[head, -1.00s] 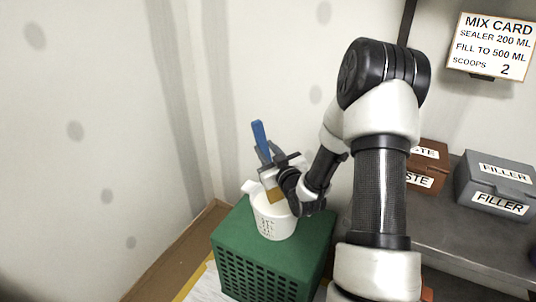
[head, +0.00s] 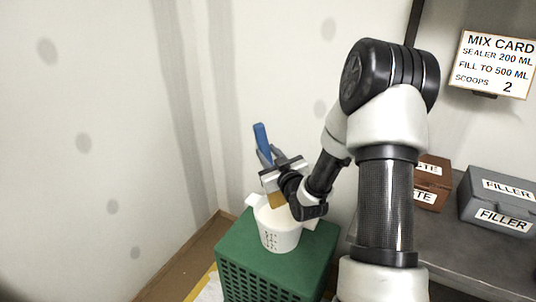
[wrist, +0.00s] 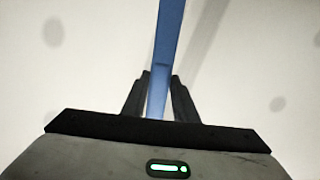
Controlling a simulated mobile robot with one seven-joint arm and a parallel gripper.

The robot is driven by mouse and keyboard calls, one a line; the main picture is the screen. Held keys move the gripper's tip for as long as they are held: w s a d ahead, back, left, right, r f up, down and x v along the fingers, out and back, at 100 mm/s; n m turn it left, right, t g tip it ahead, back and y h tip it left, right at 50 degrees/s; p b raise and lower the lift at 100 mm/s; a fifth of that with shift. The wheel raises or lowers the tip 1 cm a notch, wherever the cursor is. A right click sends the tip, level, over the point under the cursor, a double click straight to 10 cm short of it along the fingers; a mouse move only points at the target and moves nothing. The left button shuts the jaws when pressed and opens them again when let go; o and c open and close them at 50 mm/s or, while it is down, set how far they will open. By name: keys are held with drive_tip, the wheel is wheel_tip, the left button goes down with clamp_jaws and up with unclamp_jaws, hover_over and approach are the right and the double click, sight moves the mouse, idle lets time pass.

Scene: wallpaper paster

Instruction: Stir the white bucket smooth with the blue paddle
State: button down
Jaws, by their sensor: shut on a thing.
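The white bucket (head: 279,238) stands upright on a green crate (head: 312,257) in the head view. It has dark marks on its side, and a white tab shows at its left rim. My gripper (head: 275,163) is above the bucket and shut on the blue paddle (head: 261,140). The paddle's blue handle rises up and left out of the jaws. A tan part (head: 277,200) shows below the gripper at the bucket's mouth. In the wrist view, the blue handle (wrist: 168,40) stands between the two dark fingers (wrist: 160,95). The bucket's contents and the paddle's lower end are hidden.
A grey shelf (head: 440,240) at right holds a brown box (head: 430,185) and a grey FILLER box (head: 497,199). A mix card (head: 493,64) hangs above it, reading sealer 200 ml, fill to 500 ml, scoops 2. A bare spotted wall (head: 90,110) is at left.

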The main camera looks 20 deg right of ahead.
sight(265, 136)
drive_tip(key=shift+r, duration=0.1)
drive_tip(key=shift+r+p, duration=1.3)
drive_tip(key=shift+r, duration=1.15)
